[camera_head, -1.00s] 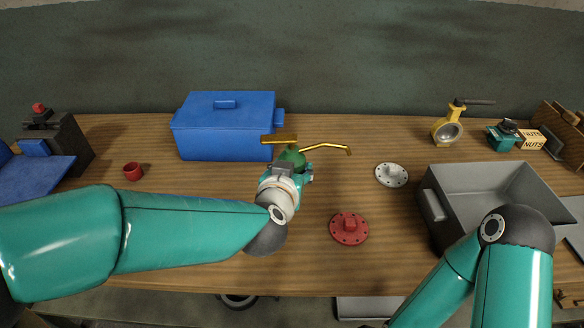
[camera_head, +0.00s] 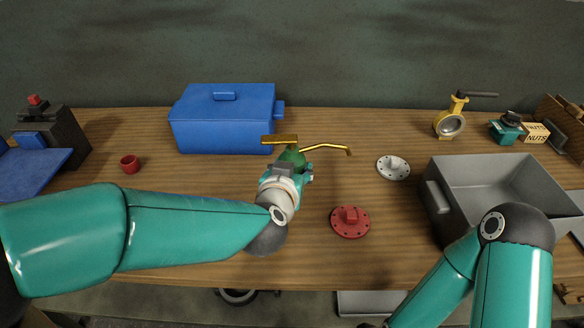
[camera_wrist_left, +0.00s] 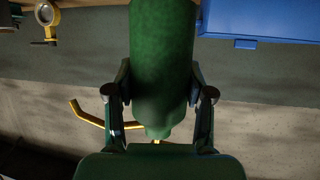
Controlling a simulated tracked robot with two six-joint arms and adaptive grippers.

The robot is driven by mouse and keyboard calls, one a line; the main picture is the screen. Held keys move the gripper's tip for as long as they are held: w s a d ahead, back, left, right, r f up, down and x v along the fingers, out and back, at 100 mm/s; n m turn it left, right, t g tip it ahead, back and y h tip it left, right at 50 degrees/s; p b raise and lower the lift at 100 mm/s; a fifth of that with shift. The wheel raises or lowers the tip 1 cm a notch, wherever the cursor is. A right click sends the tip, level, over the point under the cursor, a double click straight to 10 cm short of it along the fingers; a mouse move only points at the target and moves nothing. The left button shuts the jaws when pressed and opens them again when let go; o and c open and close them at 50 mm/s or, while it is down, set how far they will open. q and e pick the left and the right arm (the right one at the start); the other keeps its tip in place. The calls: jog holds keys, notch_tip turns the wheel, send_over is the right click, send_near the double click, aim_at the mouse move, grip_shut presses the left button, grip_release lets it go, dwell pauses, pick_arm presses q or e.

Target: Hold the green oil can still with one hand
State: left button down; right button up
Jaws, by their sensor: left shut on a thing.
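The green oil can (camera_head: 292,156) is left of the middle of the bench in the head view, with a brass lever on top and a thin brass spout pointing right. My left gripper (camera_head: 289,172) is shut on it from the near side and hides its lower part. In the left wrist view the can's green body (camera_wrist_left: 162,50) fills the space between the two fingers of my left gripper (camera_wrist_left: 160,85). Whether its base touches the bench is hidden. My right arm shows at lower right, but its gripper is out of view.
A blue lidded box (camera_head: 222,125) stands behind the can to the left. A red cup (camera_head: 130,164) stands at left. A yellow valve (camera_head: 450,122) is at back right.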

pick_arm(q)
jog(key=shift+f+b, duration=1)
jog(key=shift+f, duration=0.25)
pick_arm(e)
jog(key=shift+f, duration=1.1)
pick_arm(q)
jog(key=shift+f+b, duration=0.3)
jog(key=shift+f, duration=0.05)
pick_arm(e)
jog(key=shift+f, duration=0.3)
pick_arm(q)
jog(key=shift+f+b, duration=3.75)
jog(key=shift+f, duration=0.85)
pick_arm(e)
notch_tip(320, 180, down, 8)
jog(key=shift+r, duration=0.25)
pick_arm(q)
jog(key=shift+f, duration=0.2)
pick_arm(e)
jog(key=shift+f, duration=0.1)
grip_shut()
pick_arm(q)
jog(key=shift+r, duration=0.1)
